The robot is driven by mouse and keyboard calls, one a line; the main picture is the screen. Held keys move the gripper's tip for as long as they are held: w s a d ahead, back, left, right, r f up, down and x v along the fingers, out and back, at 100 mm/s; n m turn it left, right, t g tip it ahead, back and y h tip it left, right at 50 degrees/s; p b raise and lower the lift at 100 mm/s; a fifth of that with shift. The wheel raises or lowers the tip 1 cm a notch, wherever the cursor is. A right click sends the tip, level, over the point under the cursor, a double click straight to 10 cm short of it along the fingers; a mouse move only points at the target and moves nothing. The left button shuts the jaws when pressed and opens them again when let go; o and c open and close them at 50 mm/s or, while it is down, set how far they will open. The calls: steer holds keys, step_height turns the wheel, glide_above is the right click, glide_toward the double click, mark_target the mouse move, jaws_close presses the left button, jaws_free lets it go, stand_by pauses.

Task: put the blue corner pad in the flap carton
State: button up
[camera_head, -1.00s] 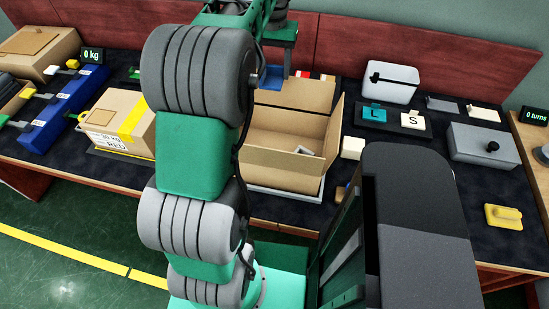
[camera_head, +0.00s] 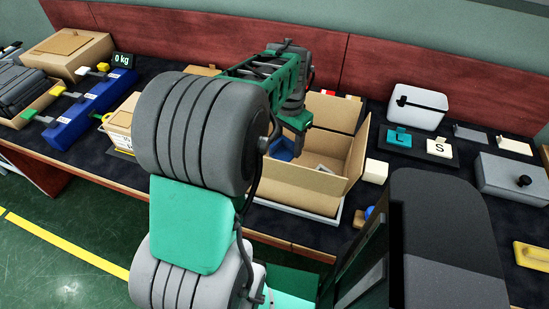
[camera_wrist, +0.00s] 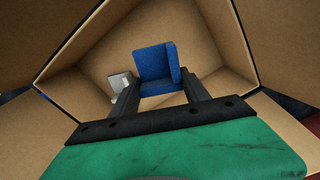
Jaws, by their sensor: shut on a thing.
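The blue corner pad (camera_wrist: 152,64) is between the fingertips of my gripper (camera_wrist: 159,92) in the wrist view, and the gripper is shut on it. The open flap carton (camera_wrist: 95,65) surrounds the pad, with its walls on all sides and its floor below. In the head view the pad (camera_head: 284,148) shows partly, at the carton's left inside. The flap carton (camera_head: 340,150) stands on the table with its flaps spread. My gripper's fingers are hidden behind my arm there. I cannot tell whether the pad touches the carton floor.
A small pale thing (camera_wrist: 121,83) lies inside the carton beside the pad. A cream block (camera_head: 375,171) stands right of the carton. Further right are a dark tray with teal L and white S tiles (camera_head: 398,137), and a grey box (camera_head: 510,178).

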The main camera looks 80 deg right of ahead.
mark_target(272, 148)
steer(key=w+f, duration=0.1)
steer(key=f, duration=0.1)
steer(key=w+d+f, duration=0.1)
steer(key=w, duration=0.1)
steer(key=w+f, duration=0.2)
steer(key=shift+d+f, duration=0.3)
steer(key=shift+w+f, duration=0.15)
steer(key=shift+f, duration=0.8)
steer(key=shift+w+f, duration=0.15)
steer(key=shift+f, duration=0.8)
steer(key=shift+f, duration=0.2)
steer(key=o, duration=1.4)
steer(key=shift+r, duration=0.1)
step_height(272, 148, up, 12)
steer(key=shift+r, duration=0.15)
